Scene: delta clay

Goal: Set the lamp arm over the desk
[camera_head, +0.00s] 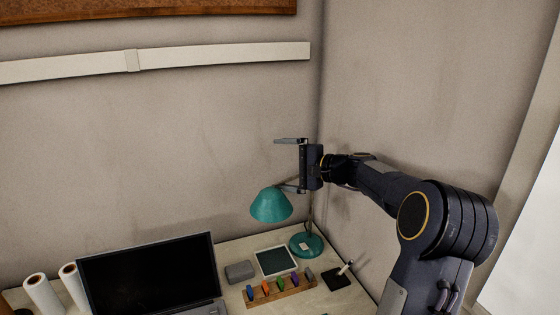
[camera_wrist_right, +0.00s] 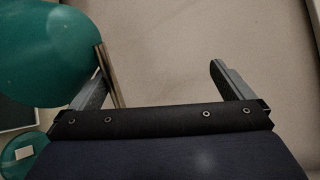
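The desk lamp has a teal shade (camera_head: 270,205), a thin metal stem and a round teal base (camera_head: 306,246) on the desk's back right corner. The shade hangs over the back of the desk, facing down. My right gripper (camera_head: 282,164) is open and empty, fingers pointing left, just above the shade. In the right wrist view, the open gripper (camera_wrist_right: 160,68) has the shade (camera_wrist_right: 40,50) at its left. A metal lamp bar (camera_wrist_right: 109,76) shows at the inner side of the left finger; I cannot tell if they touch. My left gripper is not in view.
The desk (camera_head: 235,251) holds a laptop (camera_head: 150,275), a grey block (camera_head: 240,271), a tablet (camera_head: 276,261), a wooden rack (camera_head: 280,291) with colored pieces and a dark square holder (camera_head: 336,278). White rolls (camera_head: 42,295) stand left. Walls close the corner behind the lamp.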

